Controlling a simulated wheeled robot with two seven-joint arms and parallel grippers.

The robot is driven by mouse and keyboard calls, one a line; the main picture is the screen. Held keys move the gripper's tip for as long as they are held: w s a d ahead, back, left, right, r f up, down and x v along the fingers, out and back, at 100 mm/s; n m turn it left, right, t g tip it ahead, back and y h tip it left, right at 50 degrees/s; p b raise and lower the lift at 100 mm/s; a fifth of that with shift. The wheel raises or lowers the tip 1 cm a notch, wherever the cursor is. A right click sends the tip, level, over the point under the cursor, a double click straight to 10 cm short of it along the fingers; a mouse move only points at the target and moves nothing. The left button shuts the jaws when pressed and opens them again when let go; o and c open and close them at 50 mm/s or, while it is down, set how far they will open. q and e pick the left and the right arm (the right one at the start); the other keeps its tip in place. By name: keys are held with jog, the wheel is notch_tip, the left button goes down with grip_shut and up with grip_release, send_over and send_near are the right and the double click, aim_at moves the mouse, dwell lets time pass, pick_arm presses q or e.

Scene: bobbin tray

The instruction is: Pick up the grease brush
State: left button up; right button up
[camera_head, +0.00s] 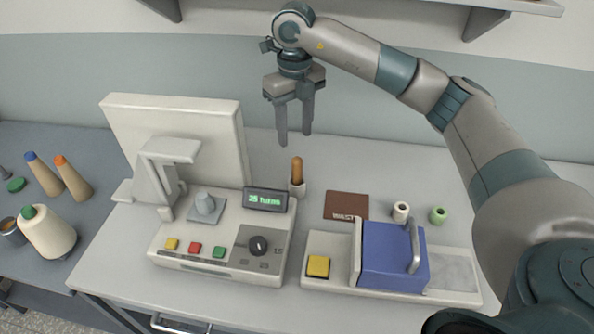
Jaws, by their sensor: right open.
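The fingertips look clear of the handle's top. My left gripper is out of view.
The winding machine (180,262) with buttons, knob and "25 turns" display (265,199) stands left. Right are a brown "WASTE" mat (346,203), two small bobbins, white (400,211) and green (438,215), and a blue-lidded box (390,258). Thread cones (48,232) stand on the left table.

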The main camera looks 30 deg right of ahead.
aim_at(297, 160)
notch_tip(297, 160, down, 5)
jog(key=shift+f+p, duration=0.1)
jog(key=shift+p, duration=0.9)
jog(key=shift+f, duration=0.45)
jog(key=shift+s+d+f+p, duration=0.1)
jog(key=shift+s+f+p, duration=0.15)
jog(key=shift+f+p, duration=0.6)
notch_tip(297, 160, down, 2)
jog(key=shift+s+f+p, duration=0.15)
jog(key=shift+f+p, duration=0.1)
jog(key=shift+p, duration=0.7)
jog(key=shift+f, duration=0.5)
grip_shut()
